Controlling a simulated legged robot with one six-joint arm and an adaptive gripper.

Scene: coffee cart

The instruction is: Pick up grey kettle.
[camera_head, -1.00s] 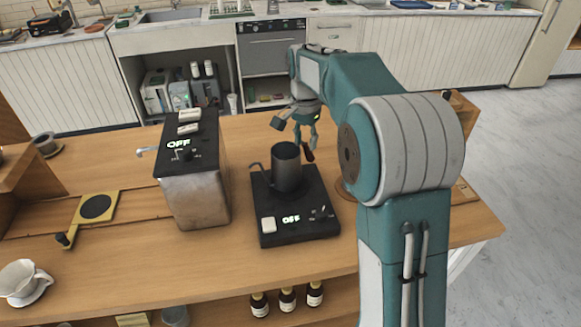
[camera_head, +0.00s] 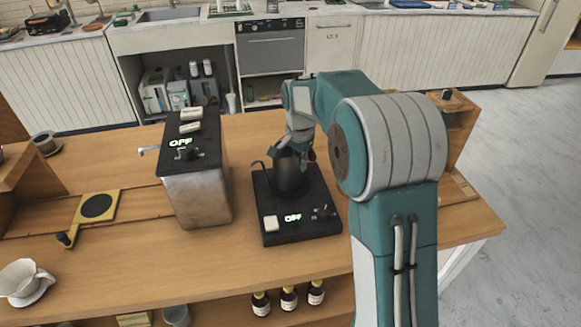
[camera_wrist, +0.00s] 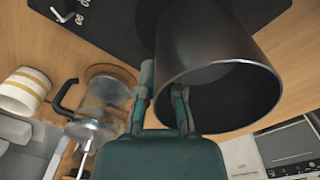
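The dark grey kettle (camera_head: 291,183) stands upright on the black hot plate (camera_head: 288,236), its thin spout or handle on the left. My gripper (camera_head: 296,150) is at the kettle's top, reaching from behind, and partly covers its rim. In the wrist view the kettle (camera_wrist: 205,45) fills the upper middle with its mouth facing the camera. My gripper (camera_wrist: 163,88) has its two fingers apart at the left side of the rim, one outside the wall and one over the mouth edge. Whether both fingers touch the wall is hard to tell.
A metal boiler box (camera_head: 198,191) stands left of the hot plate. In the wrist view a glass jug with a black handle (camera_wrist: 100,105) and a white-and-tan cup (camera_wrist: 24,91) are at left. The wooden counter (camera_head: 150,262) is clear in front.

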